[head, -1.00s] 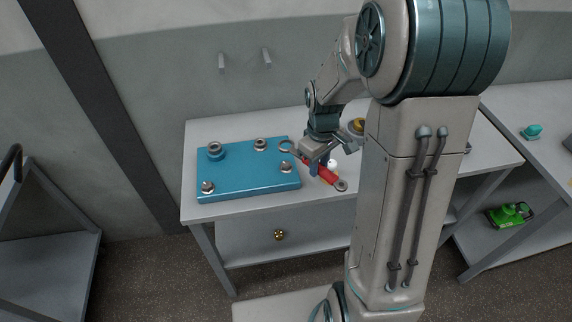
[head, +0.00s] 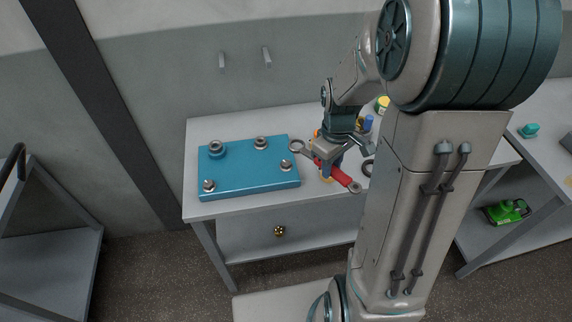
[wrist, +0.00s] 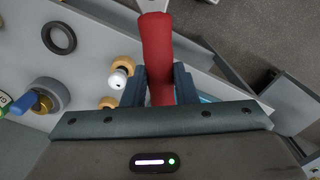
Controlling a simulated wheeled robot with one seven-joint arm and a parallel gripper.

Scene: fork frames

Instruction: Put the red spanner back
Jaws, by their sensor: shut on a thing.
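The red spanner (head: 345,179) has a red handle and a grey ring at each end. In the head view it slants down to the right over the workbench (head: 240,207). My gripper (head: 328,167) is shut on its handle. Two pegs, left (head: 222,62) and right (head: 267,57), stick out of the wall behind the bench and are bare.
A blue block (head: 250,180) with several bolts is on the bench's left part. In the wrist view a black ring (wrist: 59,38), a grey wheel (wrist: 48,94) and a white-and-tan piece (wrist: 119,78) lie near the spanner.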

